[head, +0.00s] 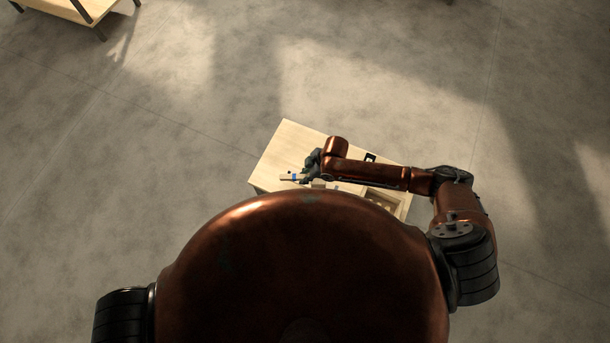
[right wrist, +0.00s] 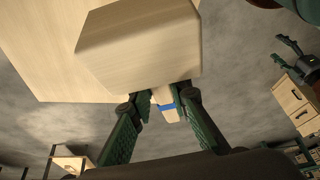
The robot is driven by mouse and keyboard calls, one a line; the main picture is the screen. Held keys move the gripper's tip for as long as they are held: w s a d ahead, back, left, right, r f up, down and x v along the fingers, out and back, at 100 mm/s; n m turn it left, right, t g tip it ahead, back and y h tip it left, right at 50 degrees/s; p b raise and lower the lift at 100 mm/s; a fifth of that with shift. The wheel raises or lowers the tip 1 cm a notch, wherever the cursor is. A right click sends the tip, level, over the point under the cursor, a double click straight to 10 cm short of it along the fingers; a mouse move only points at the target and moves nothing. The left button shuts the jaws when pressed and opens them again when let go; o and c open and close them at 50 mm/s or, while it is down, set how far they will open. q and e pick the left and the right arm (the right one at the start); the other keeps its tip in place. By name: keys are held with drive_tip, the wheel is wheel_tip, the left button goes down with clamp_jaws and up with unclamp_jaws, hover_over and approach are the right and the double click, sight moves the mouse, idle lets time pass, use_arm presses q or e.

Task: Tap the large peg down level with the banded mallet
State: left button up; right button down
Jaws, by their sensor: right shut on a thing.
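The banded mallet shows large in the right wrist view, with a pale wooden head (right wrist: 140,45) and a narrower handle with a blue band (right wrist: 166,107). My right gripper (right wrist: 167,95) is shut on the handle near the band. I cannot make out the large peg; my body and arm cover part of the table.
The pale wooden table (head: 285,142) stands in front of me, its left top bare. A tray-like compartment (head: 402,208) is at its right, and a small dark item (head: 370,157) lies near its back edge. Another wooden table (head: 70,10) stands far off at upper left.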

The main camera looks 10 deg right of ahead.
wheel_tip(320, 180, down, 6)
drive_tip(key=b, duration=0.4)
drive_tip(key=shift+r, duration=0.15)
wheel_tip(320, 180, up, 6)
drive_tip(key=p, duration=0.5)
drive_tip(key=shift+f, duration=0.3)
wheel_tip(320, 180, up, 4)
drive_tip(key=p, duration=0.4)
